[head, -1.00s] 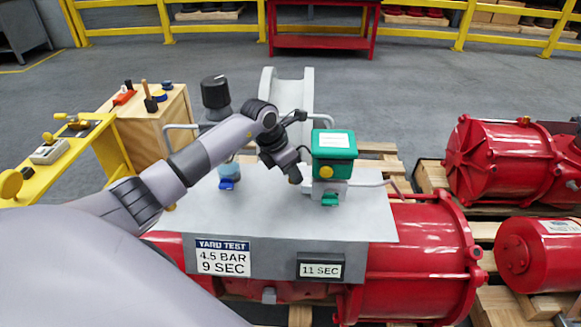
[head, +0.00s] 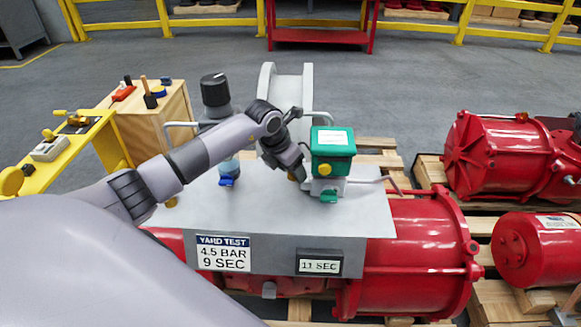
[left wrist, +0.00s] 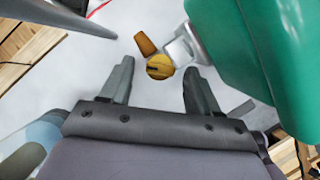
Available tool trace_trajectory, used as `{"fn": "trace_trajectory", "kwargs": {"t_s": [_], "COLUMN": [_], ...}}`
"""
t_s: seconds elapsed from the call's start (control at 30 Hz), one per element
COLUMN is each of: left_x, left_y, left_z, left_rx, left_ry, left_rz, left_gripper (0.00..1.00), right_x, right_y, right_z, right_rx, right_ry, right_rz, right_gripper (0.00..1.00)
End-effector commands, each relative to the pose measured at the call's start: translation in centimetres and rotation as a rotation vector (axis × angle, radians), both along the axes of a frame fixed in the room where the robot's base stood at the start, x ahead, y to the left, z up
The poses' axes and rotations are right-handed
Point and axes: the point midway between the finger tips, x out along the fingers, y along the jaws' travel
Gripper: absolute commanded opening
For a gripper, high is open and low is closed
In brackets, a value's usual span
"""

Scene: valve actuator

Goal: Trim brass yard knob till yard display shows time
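The brass knob (left wrist: 160,67), round with a dark slot, sits beside the green box (left wrist: 250,40) in the left wrist view. A brass tapered piece (left wrist: 145,43) is just beyond it. My left gripper (left wrist: 160,66) is open, with a finger to either side of the knob and a gap on both sides. In the head view the left gripper (head: 298,177) points down just left of the green box (head: 333,150) and mostly hides the knob. The yard display (head: 319,263) reads 11 SEC. The yard test sign (head: 223,253) reads 4.5 BAR, 9 SEC. My right gripper is out of view.
A blue-based regulator (head: 228,172) stands on the grey plate (head: 270,215), left of the gripper. Red actuators (head: 500,160) lie on pallets at right. The plate's front area is clear.

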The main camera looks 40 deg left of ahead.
Motion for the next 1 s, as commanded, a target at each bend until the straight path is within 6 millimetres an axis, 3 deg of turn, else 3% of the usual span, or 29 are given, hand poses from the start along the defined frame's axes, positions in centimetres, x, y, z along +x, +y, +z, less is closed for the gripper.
{"fn": "trace_trajectory", "kwargs": {"t_s": [0.27,0.7,1.0], "left_x": [-0.3,-2.5,-2.7], "left_y": [0.1,0.6,0.6], "left_z": [1.0,6.2,6.6], "left_rx": [0.0,0.001,0.0], "left_ry": [-0.001,-0.001,0.0], "left_rz": [0.0,-0.001,0.0], "left_gripper": [0.62,0.62,0.62], "right_x": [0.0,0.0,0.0], "right_y": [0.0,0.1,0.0], "right_z": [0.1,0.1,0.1], "right_rx": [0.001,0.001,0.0], "right_ry": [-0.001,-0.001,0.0], "right_rz": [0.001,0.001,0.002], "right_gripper": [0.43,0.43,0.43]}}
